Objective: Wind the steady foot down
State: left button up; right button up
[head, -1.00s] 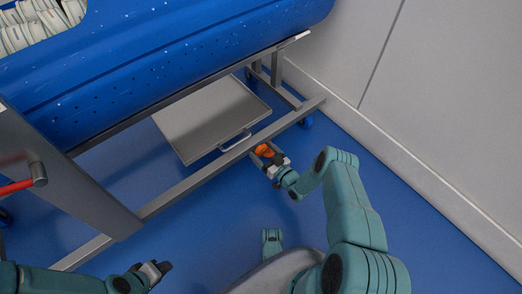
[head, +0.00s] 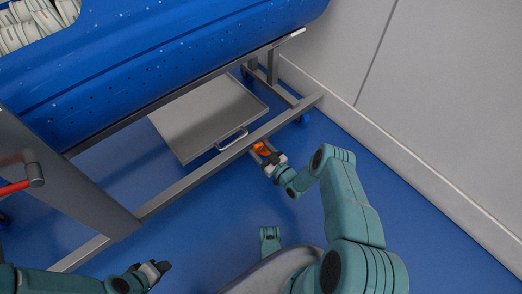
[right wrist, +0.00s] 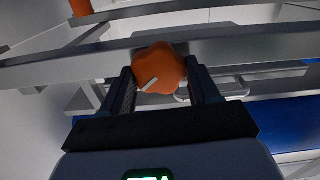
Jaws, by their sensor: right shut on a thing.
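The steady foot's orange knob (head: 261,149) is at the lower frame rail of the tub carrier, low near the floor. In the right wrist view the knob (right wrist: 160,69) is rounded and lobed, with a pale mark on it. My right gripper (head: 268,160) is shut on the knob, one finger on each side of it in the right wrist view (right wrist: 162,88). The foot under the knob is hidden. My left gripper (head: 156,270) is low at the left, away from the carrier; its jaw state is unclear.
The carrier's blue tub (head: 170,75) holds pale bundles (head: 28,32). A grey tray (head: 205,125) with a handle hangs below it. A red-handled lever (head: 18,187) is at the left. The wall (head: 440,120) stands to the right, with clear blue floor (head: 390,235) before it.

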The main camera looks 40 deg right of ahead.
jog(key=shift+a+f+n, duration=0.1)
jog(key=shift+n, duration=1.95)
jog(key=shift+a+f+n, duration=0.1)
jog(key=shift+n, duration=1.95)
jog(key=shift+s, duration=0.1)
jog(key=o, duration=1.1)
jog(key=shift+r, duration=0.1)
jog(key=shift+c, duration=0.2)
pick_arm(q)
jog(key=s+r+g+p, duration=0.1)
jog(key=s+r+p, duration=0.3)
jog(key=r+p, duration=0.1)
jog(key=shift+d+r+g+p, duration=0.3)
jog(key=shift+d+p, duration=0.05)
jog(key=shift+d, duration=0.05)
pick_arm(e)
jog(key=s+d, duration=0.1)
jog(key=s, duration=1.5)
jog(key=shift+d, duration=0.15)
pick_arm(q)
jog(key=shift+s, duration=0.1)
pick_arm(e)
jog(key=shift+s, duration=0.1)
